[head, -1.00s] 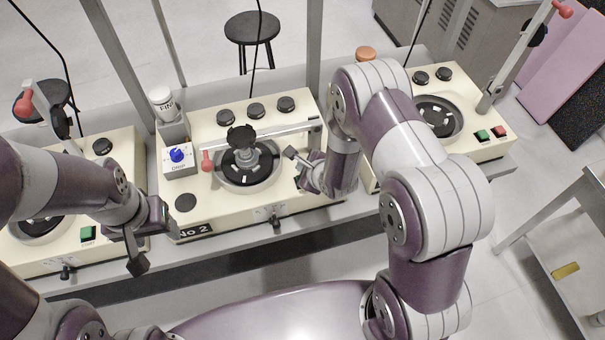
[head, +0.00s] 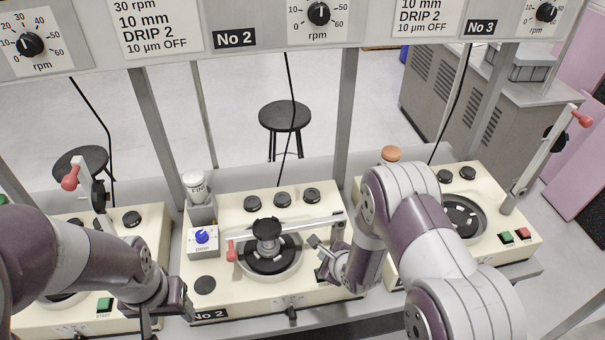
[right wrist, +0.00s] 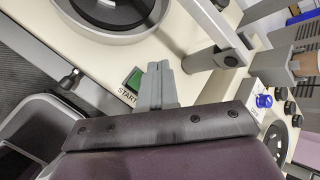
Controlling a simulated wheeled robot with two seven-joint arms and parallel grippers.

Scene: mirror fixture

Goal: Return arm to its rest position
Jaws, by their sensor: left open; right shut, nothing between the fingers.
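My right arm reaches in from the right in the head view, over the No 2 machine (head: 237,292). Its gripper (head: 314,242) is beside the machine's swing arm (head: 305,228), right of the round black plate with its knob (head: 267,230). In the right wrist view the two grey fingers (right wrist: 158,80) are together and empty, beside the green START button (right wrist: 133,79). Whether they touch the machine is unclear. My left gripper (head: 166,318) is low at the left, by the left machine (head: 145,228); its fingers are partly cut off by the bottom edge.
A white FIN bottle (head: 195,186) stands behind the DRIP box with a blue knob (head: 202,237). The No 3 machine (head: 500,222) is at right, its lever with a red handle (head: 581,118) raised. Stools are beyond.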

